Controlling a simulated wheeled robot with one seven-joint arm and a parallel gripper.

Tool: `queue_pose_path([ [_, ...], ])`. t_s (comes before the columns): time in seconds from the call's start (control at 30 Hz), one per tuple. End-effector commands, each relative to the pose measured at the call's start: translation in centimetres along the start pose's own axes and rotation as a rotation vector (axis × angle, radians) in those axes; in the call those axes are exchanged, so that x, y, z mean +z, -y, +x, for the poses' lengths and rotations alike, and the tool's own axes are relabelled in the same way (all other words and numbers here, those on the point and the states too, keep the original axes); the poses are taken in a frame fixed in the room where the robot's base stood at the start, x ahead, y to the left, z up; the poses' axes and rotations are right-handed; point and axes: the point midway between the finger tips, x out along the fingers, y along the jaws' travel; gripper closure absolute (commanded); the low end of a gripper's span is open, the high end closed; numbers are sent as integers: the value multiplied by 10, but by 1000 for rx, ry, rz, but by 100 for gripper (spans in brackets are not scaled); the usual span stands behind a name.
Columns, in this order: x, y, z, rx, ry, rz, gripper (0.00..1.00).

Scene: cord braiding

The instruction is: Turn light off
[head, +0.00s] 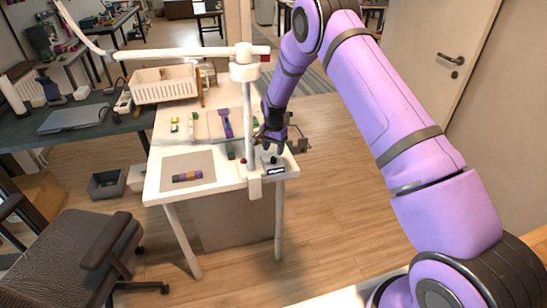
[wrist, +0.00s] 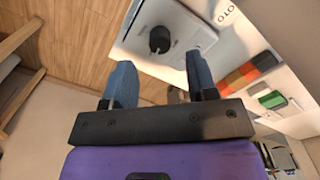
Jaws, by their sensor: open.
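A white lamp (head: 190,54) with a long arm on an upright post (head: 249,125) is clamped to the front edge of the white table (head: 157,190). I cannot tell whether it is lit. A small box with a dark knob (head: 274,160) sits at the table's right front corner. In the wrist view the round black knob (wrist: 159,39) stands on a pale panel (wrist: 190,45). My gripper (head: 267,152) is just above and behind this box. In the wrist view its two blue-grey fingers (wrist: 161,72) are apart and empty, with the knob beyond the tips, roughly between them.
A white basket (head: 163,86) stands on the table's far side. A grey mat (head: 187,171) with a striped piece lies at the front left. The lamp post stands close to my gripper's left. Open floor lies right of the table.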

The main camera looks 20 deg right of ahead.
Motion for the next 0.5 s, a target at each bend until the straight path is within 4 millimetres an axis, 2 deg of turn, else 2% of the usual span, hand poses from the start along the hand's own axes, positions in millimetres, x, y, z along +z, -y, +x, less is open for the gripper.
queue_pose_path([
  [0.03, 0, 0, 9, 1, 1, 0, 47],
  [0.2, -1, 0, 32, 0, -1, 0, 47],
  [0.5, 0, 0, 46, 0, -1, 0, 47],
])
